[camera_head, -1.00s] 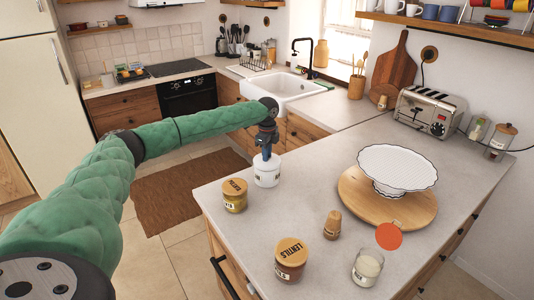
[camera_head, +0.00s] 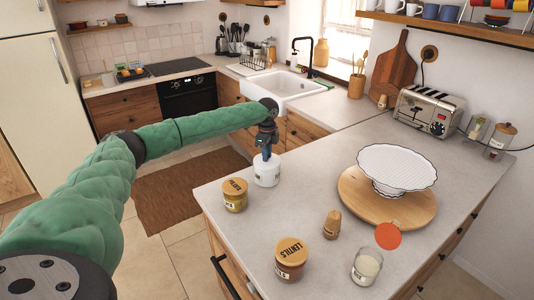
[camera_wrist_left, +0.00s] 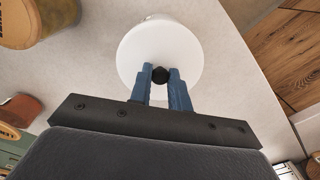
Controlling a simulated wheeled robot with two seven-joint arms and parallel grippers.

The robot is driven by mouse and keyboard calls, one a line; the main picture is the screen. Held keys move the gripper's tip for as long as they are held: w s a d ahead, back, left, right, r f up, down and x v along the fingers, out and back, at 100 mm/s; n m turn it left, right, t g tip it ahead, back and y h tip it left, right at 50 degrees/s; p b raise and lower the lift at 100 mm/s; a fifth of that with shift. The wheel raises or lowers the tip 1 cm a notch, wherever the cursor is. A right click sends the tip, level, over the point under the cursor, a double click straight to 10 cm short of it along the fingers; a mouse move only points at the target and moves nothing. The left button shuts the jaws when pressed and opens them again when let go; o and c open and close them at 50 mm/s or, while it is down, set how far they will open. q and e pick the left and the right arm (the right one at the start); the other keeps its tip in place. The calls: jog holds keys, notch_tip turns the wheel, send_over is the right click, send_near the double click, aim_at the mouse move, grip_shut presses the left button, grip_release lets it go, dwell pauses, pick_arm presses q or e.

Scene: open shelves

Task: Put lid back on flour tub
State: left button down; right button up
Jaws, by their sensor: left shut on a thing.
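The white flour tub (camera_head: 267,174) stands upright on the near counter, by its far left corner, with dark lettering on its front. My left gripper (camera_head: 266,153) points down at its top. In the left wrist view the round white lid (camera_wrist_left: 140,48) lies below my gripper, and the blue fingers (camera_wrist_left: 160,76) are shut on its black knob (camera_wrist_left: 160,74). The lid covers most of the tub from above. It looks to be at the tub's rim, but I cannot tell whether it is fully seated. My right gripper is not in view.
Several jars stand nearby: a wooden-lidded jar (camera_head: 235,195), the lentils jar (camera_head: 291,260) and a glass of white contents (camera_head: 366,267). A small wooden shaker (camera_head: 332,225) and a white cake stand (camera_head: 396,169) on a round board (camera_head: 365,203) are to the right.

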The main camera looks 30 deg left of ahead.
pick_arm(q)
jog(key=shift+p, duration=0.45)
dwell(0.8)
jog(key=shift+f, duration=0.1)
jog(key=c, duration=0.7)
grip_release()
jog(key=shift+c, duration=0.2)
jog(key=shift+r+p, duration=2.85)
jog(key=shift+r, duration=0.7)
